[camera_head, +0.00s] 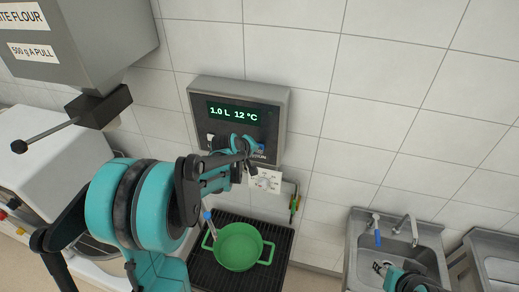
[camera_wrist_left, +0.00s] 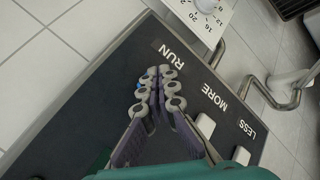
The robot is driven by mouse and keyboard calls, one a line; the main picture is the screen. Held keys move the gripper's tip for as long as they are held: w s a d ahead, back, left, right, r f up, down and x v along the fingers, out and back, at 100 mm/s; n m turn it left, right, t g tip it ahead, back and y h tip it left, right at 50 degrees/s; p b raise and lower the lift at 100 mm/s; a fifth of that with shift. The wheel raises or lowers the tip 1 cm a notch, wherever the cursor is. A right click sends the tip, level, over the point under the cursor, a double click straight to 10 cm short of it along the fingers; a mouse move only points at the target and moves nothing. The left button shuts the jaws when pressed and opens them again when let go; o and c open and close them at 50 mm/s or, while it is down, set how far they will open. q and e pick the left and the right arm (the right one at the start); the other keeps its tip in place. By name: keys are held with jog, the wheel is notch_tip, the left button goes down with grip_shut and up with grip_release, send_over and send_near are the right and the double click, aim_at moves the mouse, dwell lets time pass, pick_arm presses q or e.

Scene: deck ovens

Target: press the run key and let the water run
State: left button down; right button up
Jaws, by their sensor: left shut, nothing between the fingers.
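The water meter box (camera_head: 281,98) is on the tiled wall, and its display (camera_head: 238,113) reads 1.0 L 12 °C. In the left wrist view its dark panel (camera_wrist_left: 92,100) carries the labels RUN, MORE and LESS. The blue run key (camera_head: 261,147) is mostly behind my left gripper (camera_head: 248,150). The left gripper (camera_wrist_left: 162,78) is shut and empty, its fingertips over the key's place beside RUN. I cannot tell whether they touch it. A green pot (camera_head: 238,246) stands on a black grate (camera_head: 276,240) below; no water stream is visible. My right gripper (camera_head: 408,282) shows partly at the bottom right.
A white dial plate (camera_head: 265,181) hangs under the box, with a bent metal pipe (camera_wrist_left: 285,98) near it in the wrist view. A flour hopper (camera_head: 85,40) with a lever (camera_head: 45,133) stands at the upper left. A steel sink (camera_head: 360,235) is at the right.

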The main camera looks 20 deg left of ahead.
pick_arm(q)
jog(key=shift+w, duration=0.25)
jog(key=shift+s, duration=0.15)
dwell(0.3)
jog(key=shift+s, duration=0.75)
jog(key=shift+s, duration=0.1)
jog(key=shift+s+d, duration=0.15)
jog(key=shift+s, duration=1.05)
jog(key=shift+s+d, duration=0.15)
jog(key=shift+s, duration=1.05)
jog(key=s+d+f+m+b, duration=0.3)
jog(key=s+f+b, duration=0.4)
jog(key=b, duration=0.3)
jog(key=s+d+f+m+g+b, duration=0.1)
jog(key=s+d+f+m+b, duration=0.3)
jog(key=s+f+b, duration=0.3)
jog(key=s+d+f+m+b, duration=0.3)
jog(key=s+f+b, duration=0.5)
jog(key=f+b, duration=0.4)
jog(key=shift+d+m+g+y+b, duration=0.3)
jog(key=shift+m+g+y+b, duration=0.1)
jog(key=shift+m, duration=0.2)
